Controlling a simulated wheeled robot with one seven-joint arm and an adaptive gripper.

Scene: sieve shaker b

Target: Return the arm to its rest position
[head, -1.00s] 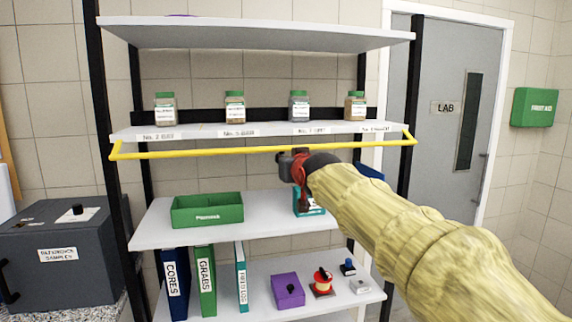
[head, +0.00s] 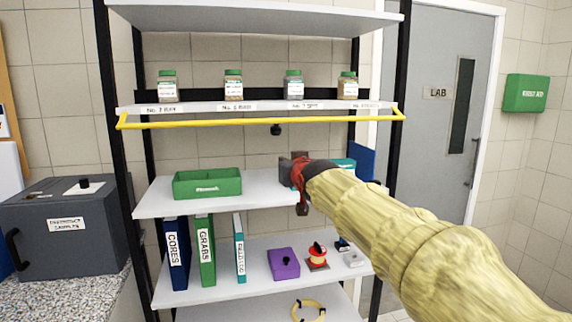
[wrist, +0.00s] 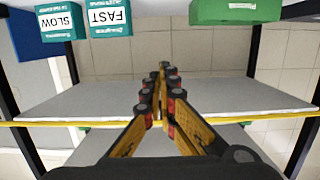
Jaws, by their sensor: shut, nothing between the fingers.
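My gripper (head: 292,180) is at the end of my arm, which wears a pale yellow sleeve and reaches in from the lower right. In the head view it is in front of the middle shelf (head: 155,200), below the yellow bar (head: 200,124), and its fingers are partly hidden. In the wrist view its yellow and black fingers (wrist: 163,75) run together at the tips, shut and empty. They appear clear of the boxes around them.
A green bin (head: 207,185) and teal boxes stand on the middle shelf; the boxes read SLOW (wrist: 63,22) and FAST (wrist: 110,18), upside down in the wrist view. Jars line the upper shelf. Binders (head: 175,253) and a purple box (head: 284,262) stand below.

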